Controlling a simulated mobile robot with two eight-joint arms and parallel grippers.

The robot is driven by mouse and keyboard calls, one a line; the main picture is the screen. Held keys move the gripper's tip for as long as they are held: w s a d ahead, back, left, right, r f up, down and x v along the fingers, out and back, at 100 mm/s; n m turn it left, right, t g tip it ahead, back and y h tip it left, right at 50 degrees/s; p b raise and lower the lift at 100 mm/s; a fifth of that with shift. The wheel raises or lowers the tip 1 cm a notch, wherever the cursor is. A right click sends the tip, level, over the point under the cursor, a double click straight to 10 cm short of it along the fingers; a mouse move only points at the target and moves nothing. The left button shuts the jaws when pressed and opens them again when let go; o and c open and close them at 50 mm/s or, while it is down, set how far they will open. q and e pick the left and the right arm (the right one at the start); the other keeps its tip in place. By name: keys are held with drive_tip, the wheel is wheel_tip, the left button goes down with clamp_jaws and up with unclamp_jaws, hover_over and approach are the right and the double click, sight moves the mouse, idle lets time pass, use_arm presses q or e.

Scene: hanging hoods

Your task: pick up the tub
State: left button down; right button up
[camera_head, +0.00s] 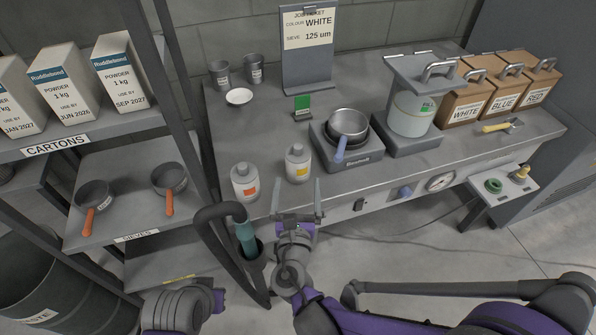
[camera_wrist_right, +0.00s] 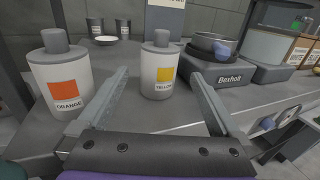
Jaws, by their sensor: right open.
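Two white, grey-capped containers that look like tubs stand upright near the front edge of the bench. The yellow-label tub (camera_head: 298,165) is on the right and also shows in the right wrist view (camera_wrist_right: 157,75). The orange-label tub (camera_head: 244,184) is to its left, also in the right wrist view (camera_wrist_right: 62,82). My right gripper (camera_head: 298,194) is open and empty at the bench's front edge, just short of the yellow-label tub. In the right wrist view that tub appears between the fingers, which do not grip it. My left gripper is out of view.
A white dish (camera_head: 239,96) and two grey cups lie behind. A shelf rack (camera_head: 128,160) with cartons and sieves is on the left.

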sight(298, 158)
drive_tip(key=w, duration=0.9)
drive_tip(key=shift+w+d, duration=0.15)
drive_tip(key=shift+w, duration=0.1)
drive_tip(key=shift+s, duration=0.1)
drive_tip(key=c, duration=0.9)
